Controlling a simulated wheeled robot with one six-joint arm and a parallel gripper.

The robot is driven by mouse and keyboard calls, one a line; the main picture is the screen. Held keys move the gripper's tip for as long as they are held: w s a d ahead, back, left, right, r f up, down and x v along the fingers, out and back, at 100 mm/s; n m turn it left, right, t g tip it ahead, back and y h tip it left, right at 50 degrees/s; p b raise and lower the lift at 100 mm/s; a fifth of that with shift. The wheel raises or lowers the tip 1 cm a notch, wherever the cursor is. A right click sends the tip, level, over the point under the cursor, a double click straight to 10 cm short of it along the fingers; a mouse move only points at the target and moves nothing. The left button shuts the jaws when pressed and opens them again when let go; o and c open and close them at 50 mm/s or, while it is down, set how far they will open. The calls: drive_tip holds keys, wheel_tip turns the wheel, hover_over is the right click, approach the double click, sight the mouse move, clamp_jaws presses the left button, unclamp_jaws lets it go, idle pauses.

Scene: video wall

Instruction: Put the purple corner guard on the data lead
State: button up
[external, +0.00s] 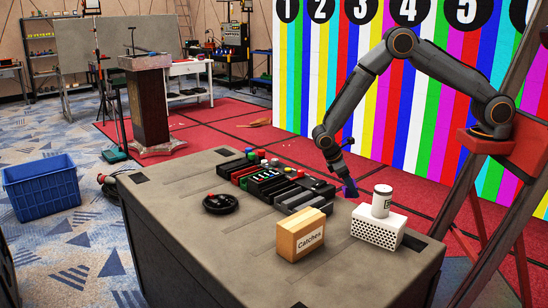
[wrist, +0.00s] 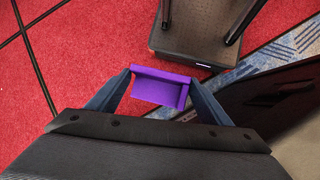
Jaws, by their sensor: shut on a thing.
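The purple corner guard (wrist: 160,91) is an L-shaped piece between the two fingers of my gripper (wrist: 163,92) in the wrist view. My gripper is shut on it. In the external view my gripper (external: 344,181) hangs beside the far right edge of the grey table, with the purple guard (external: 349,188) at its tip. A black coiled cable, which looks like the data lead (external: 220,203), lies flat on the left part of the table top, well away from my gripper. Nothing rests on the coil.
The grey table (external: 180,208) bears a row of black and grey modules (external: 268,183) between the coil and my gripper. A box marked "Catches" (external: 301,236) and a white perforated block (external: 378,228) with a white canister (external: 381,201) stand at the front right. The left table top is mostly clear.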

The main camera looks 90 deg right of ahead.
drive_tip(key=w+d+r+n+t+h, duration=0.1)
drive_tip(key=w+d+r+n, duration=0.25)
drive_tip(key=w, duration=0.75)
drive_tip(key=w+d+r+n+t+h, duration=0.1)
drive_tip(key=w+d+r+n+h, duration=0.3)
drive_tip(key=w, duration=0.6)
drive_tip(key=w+a+r+n+t+y+b, duration=0.1)
drive_tip(key=w+a+r+n+t+b, duration=0.1)
drive_tip(key=w+r+n, duration=0.35)
drive_tip(key=w+a+r+n+t+b, duration=0.1)
drive_tip(key=w+r+n+t+b, duration=0.15)
drive_tip(key=w, duration=0.55)
drive_tip(key=w+a+r+n+t+y+b, duration=0.1)
drive_tip(key=w+a+r+n+t+b, duration=0.15)
drive_tip(key=w+r+n, duration=0.35)
drive_tip(key=n+t+y+b, duration=0.3)
drive_tip(key=n+y+b, duration=0.25)
drive_tip(key=n, duration=0.45)
hover_over(220, 195)
drive_tip(key=s, duration=0.3)
wheel_tip(220, 195, down, 3)
drive_tip(key=shift+h, duration=0.35)
wheel_tip(220, 195, down, 9)
drive_tip(key=shift+w+a+r+b, duration=0.1)
drive_tip(key=shift+a+b, duration=0.05)
drive_tip(key=shift+b, duration=0.2)
